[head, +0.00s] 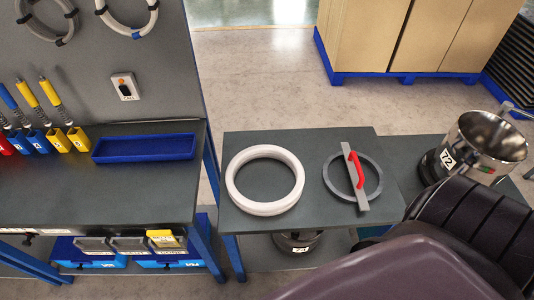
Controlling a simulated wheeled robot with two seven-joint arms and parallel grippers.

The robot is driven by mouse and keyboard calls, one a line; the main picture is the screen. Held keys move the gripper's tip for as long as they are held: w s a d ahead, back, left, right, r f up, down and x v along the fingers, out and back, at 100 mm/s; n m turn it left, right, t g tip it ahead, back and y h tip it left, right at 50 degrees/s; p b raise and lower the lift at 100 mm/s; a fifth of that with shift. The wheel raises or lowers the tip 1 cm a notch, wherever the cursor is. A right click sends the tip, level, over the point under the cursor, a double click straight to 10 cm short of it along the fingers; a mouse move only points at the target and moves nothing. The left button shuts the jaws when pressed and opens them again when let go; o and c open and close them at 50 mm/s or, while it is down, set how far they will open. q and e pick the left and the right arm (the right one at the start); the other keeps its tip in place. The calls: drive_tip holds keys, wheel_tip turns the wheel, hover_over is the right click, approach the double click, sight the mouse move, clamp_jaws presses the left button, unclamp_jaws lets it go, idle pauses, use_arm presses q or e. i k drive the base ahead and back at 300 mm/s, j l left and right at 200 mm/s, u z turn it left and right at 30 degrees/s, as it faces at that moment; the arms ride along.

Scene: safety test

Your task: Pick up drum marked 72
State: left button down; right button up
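The drum marked 72 (490,140) is a shiny metal open-topped vessel at the right, with a white label reading 72 on a dark lower part. It stands on the dark surface at the right, and its lower right side is hidden by my arm. A grey bar-like part (511,107) shows at its far right rim; I cannot tell what it belongs to. My arm, purple and ribbed black, fills the lower right corner in front of the drum. Neither gripper can be made out.
A dark table (312,146) holds a white ring (234,181) and a grey ring lid (329,181) with a red handle. Another labelled metal drum (298,243) is partly hidden beneath it. A workbench (100,193) stands left; boxes (440,35) stand behind. Floor between is clear.

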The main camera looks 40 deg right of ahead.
sight(483, 148)
drive_tip(key=z, duration=2.7)
drive_tip(key=i+l+z, duration=0.1)
